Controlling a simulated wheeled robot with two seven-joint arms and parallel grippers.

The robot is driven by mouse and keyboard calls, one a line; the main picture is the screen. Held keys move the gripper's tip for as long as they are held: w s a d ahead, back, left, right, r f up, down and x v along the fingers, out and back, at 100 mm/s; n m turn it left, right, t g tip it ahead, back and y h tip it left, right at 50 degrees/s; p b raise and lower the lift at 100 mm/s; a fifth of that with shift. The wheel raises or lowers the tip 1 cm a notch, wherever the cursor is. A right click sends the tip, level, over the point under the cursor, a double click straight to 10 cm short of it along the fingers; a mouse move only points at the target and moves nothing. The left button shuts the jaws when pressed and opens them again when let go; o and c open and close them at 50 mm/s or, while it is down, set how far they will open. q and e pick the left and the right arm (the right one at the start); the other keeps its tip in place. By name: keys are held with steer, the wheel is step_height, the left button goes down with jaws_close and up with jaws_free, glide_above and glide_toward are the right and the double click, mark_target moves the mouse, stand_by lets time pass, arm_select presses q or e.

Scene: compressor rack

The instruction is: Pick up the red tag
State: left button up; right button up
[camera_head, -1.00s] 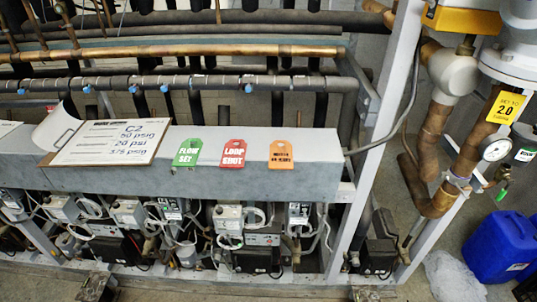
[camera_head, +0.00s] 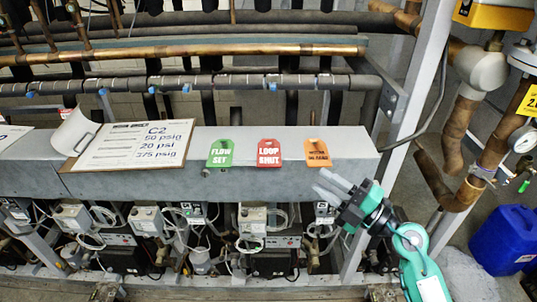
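The red tag (camera_head: 269,154), lettered "LOOP SHUT", lies flat on top of the grey beam (camera_head: 350,148), between the green tag (camera_head: 220,153) and the orange tag (camera_head: 317,153). My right gripper (camera_head: 317,180) reaches in from the lower right. Its two grey fingers point left and stand slightly apart with nothing between them. The fingertips are in front of the beam's face, below the orange tag and to the right of the red tag, in this view. The red tag is fully visible. My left gripper is not in view.
A clipboard (camera_head: 128,147) with a "C2" sheet lies on the beam at left. A grey upright post (camera_head: 408,105) stands right of the beam, with copper pipes and a blue jug (camera_head: 505,238) beyond. Valves and cables crowd below. Pipes run behind the beam.

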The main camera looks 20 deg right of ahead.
mark_target(275, 166)
steer(key=w+a+n+g+p, duration=0.1)
steer(key=w+a, duration=0.2)
steer(key=w+a+n+g+p, duration=0.1)
steer(key=w+a+p, duration=0.1)
steer(key=w+a, duration=0.1)
steer(key=w+a+f+p, duration=0.1)
steer(key=w+a+p, duration=0.1)
steer(key=w, duration=0.2)
steer(key=shift+a+n+g+h, duration=0.3)
steer(key=shift+a+n+g, duration=0.1)
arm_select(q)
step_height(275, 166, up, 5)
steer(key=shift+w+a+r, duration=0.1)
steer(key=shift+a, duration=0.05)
arm_select(e)
steer(key=shift+s, duration=0.1)
steer(key=shift+c, duration=0.5)
jaws_close()
